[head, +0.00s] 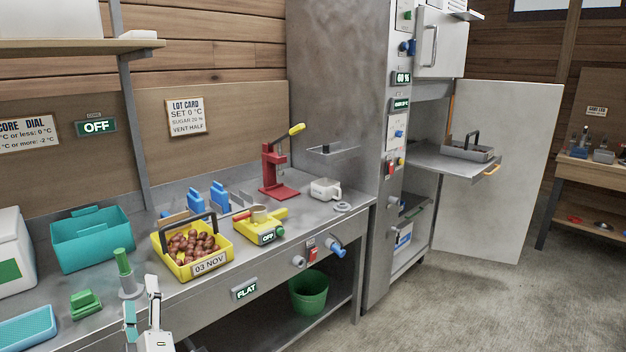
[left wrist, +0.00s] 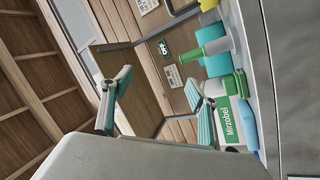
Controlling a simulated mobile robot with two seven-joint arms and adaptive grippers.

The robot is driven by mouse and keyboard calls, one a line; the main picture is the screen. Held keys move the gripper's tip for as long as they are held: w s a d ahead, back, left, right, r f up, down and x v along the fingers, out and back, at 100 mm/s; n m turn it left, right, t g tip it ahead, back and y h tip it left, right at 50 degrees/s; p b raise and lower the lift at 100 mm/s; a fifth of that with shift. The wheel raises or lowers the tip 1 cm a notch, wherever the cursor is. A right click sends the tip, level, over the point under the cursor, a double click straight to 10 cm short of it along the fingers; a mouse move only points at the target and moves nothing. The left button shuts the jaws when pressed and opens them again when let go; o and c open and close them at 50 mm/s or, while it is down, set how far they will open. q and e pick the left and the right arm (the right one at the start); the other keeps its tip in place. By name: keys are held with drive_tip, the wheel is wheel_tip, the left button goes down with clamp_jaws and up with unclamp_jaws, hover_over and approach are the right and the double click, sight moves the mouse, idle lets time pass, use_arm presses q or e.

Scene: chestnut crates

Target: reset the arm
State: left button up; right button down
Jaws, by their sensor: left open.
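My left gripper (head: 142,300) shows at the bottom of the head view, in front of the bench's front edge, with its fingers pointing up in the picture. It is open, with nothing between the fingers. In the left wrist view my left gripper (left wrist: 156,84) also shows open and empty, its two teal-padded fingers well apart. That view is tilted and looks past the fingers to the wall and bench items. My right gripper is in neither view.
A yellow crate (head: 190,274) of chestnuts stands on the bench near the gripper. A green-handled tool (head: 124,264) and a green block (head: 85,302) are close on the left. The cabinet door (head: 500,170) stands open at right; floor before it is clear.

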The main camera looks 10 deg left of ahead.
use_arm(q)
drive_tip(key=s+d+f+m+t+h, duration=0.1)
drive_tip(key=s+d+f+m+h, duration=0.2)
drive_tip(key=d+f+m+h, duration=0.6)
drive_tip(key=s+d+f+m+t+h, duration=0.1)
drive_tip(key=s+d+f+m+h, duration=0.25)
drive_tip(key=d+m+h, duration=0.6)
drive_tip(key=s+d+f+m+g+y, duration=0.1)
drive_tip(key=s+d+f+g, duration=0.3)
drive_tip(key=s+f, duration=0.3)
drive_tip(key=s+d+f+m+g+y, duration=0.1)
drive_tip(key=s+d+f+m+g, duration=0.1)
drive_tip(key=s+d+f+g, duration=0.2)
drive_tip(key=s+f, duration=0.3)
drive_tip(key=f, duration=0.4)
drive_tip(key=shift+s, duration=0.15)
